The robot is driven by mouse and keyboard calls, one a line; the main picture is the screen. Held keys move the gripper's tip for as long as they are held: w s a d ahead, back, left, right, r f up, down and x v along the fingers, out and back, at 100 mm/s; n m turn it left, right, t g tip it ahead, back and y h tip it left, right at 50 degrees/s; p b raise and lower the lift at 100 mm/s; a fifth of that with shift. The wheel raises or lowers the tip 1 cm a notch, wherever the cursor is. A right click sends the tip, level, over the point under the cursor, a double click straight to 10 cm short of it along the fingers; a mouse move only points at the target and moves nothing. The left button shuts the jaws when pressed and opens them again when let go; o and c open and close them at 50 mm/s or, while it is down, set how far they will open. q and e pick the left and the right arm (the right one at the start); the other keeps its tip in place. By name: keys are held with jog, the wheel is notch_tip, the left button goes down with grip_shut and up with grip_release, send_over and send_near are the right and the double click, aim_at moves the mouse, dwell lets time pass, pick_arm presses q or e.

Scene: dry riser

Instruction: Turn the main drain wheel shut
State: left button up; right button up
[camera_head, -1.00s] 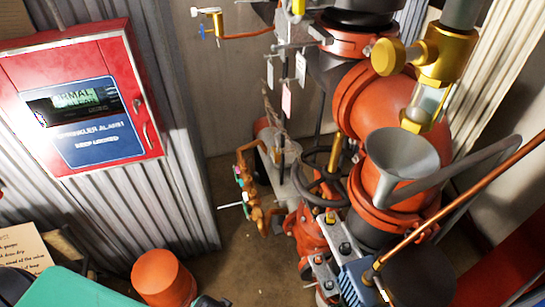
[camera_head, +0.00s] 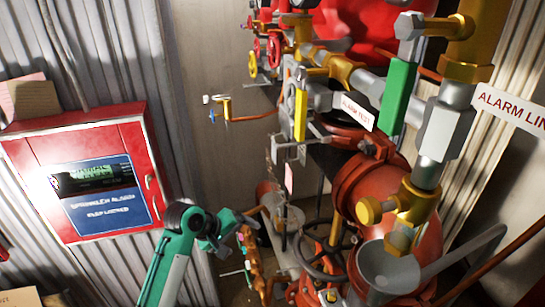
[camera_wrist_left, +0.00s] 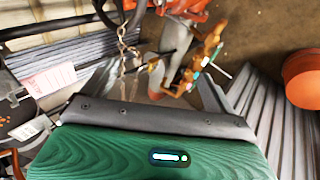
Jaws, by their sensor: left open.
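A dark handwheel (camera_head: 312,268), apparently the main drain wheel, sits low on the red pipework in the head view, beside a yellow stem. Pipes and the grey funnel partly crowd it. My left gripper (camera_head: 240,222), on a green arm, is to the left of this wheel and apart from it, near a chain and orange-brown fittings. In the left wrist view my left gripper (camera_wrist_left: 155,85) shows its grey fingers spread with nothing held between them. A dark curved bar (camera_wrist_left: 100,12) at the upper left there may be part of the wheel; I cannot tell. My right gripper is out of view.
A red alarm panel (camera_head: 85,175) hangs at the left on corrugated wall. A grey funnel (camera_head: 388,268) and red pipes crowd the right. Orange-brown fittings (camera_wrist_left: 205,60) lie ahead of the left hand. An orange bucket (camera_wrist_left: 303,78) stands on the floor.

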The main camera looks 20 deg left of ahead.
pick_arm(q)
jog(key=w+a+r+n+t+h, duration=0.1)
jog(key=w+a+r+n+h, duration=0.15)
jog(key=w+r, duration=0.55)
jog(key=w+a+r+n+t+h, duration=0.1)
jog(key=w+r+n+h, duration=0.2)
jog(key=r, duration=0.9)
jog(key=w+a+r+n+t+h, duration=0.1)
jog(key=a+r+n+h, duration=0.1)
jog(key=r, duration=1)
jog(key=w+a+r+n+t+h, duration=0.1)
jog(key=w+a+r+n+h, duration=0.15)
jog(key=r, duration=0.85)
jog(key=shift+m, duration=0.3)
jog(key=shift+p+x, duration=3.65)
jog(key=shift+x, duration=2.85)
jog(key=shift+s+d, duration=0.15)
jog(key=shift+s, duration=0.05)
jog(key=shift+c, duration=0.4)
